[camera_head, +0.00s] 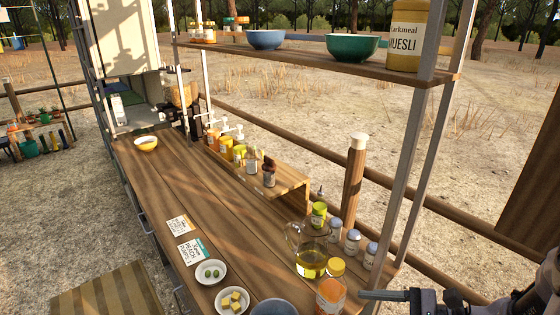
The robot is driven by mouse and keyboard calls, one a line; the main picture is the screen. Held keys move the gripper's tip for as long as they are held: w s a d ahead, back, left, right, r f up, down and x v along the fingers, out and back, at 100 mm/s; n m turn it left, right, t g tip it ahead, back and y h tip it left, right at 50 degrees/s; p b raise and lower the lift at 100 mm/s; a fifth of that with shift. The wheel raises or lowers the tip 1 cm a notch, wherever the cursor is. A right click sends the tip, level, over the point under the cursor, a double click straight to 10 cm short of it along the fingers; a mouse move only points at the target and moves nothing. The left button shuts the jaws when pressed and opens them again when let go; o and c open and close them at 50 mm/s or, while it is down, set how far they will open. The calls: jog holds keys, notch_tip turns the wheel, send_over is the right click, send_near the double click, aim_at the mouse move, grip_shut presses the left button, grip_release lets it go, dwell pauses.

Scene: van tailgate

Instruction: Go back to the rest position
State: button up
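My gripper (384,296) is at the bottom right, at the near right end of the wooden counter (150,180). It shows side-on as a grey finger-like bar pointing left, with dark arm parts behind it running to the right edge. I cannot tell whether its fingers are apart or together. No object shows in it. The fingertip is close to a jar with a yellow lid (331,290) in the picture; whether they touch is unclear.
A glass jug of yellow liquid (311,262) and several shakers (352,243) stand near the gripper. Small dishes (211,271) and cards (190,250) lie on the counter. Posts (412,150) hold a shelf (300,58) with bowls above. The counter's middle is clear.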

jog(key=s+a+r+n+h, duration=0.9)
jog(key=s+r+n+h, duration=0.1)
jog(key=n, duration=0.4)
notch_tip(320, 180, up, 2)
jog(key=shift+s+a+r+n+h, duration=0.15)
jog(key=shift+s+n+h, duration=0.2)
jog(key=shift+s, duration=0.4)
